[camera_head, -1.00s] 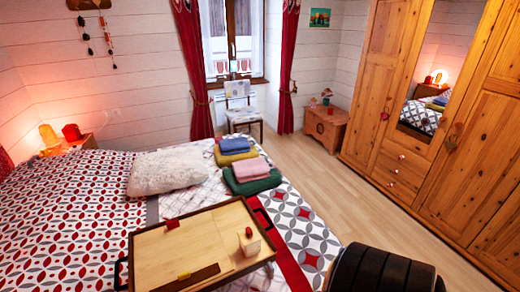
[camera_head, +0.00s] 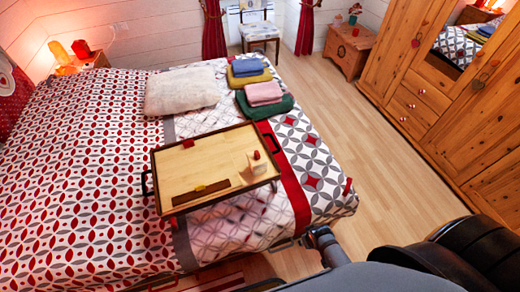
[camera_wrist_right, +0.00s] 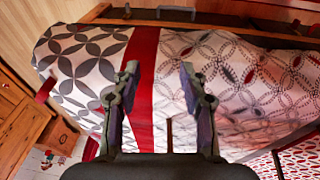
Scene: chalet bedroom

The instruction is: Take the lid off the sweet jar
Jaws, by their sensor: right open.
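The sweet jar (camera_head: 256,163) is a small pale square jar with a red knob on its lid (camera_head: 257,155). It stands upright near the right end of the wooden bed tray (camera_head: 215,205), with the lid on. My right gripper (camera_wrist_right: 158,70) is open and empty in the right wrist view, over the bed's patterned cover. In the head view my right arm comes in from the lower right, and its gripper is low by the bed's near edge, apart from the tray and jar. The jar does not show in the right wrist view. My left gripper is not in view.
Wooden floor (camera_head: 350,140) is clear right of the bed.

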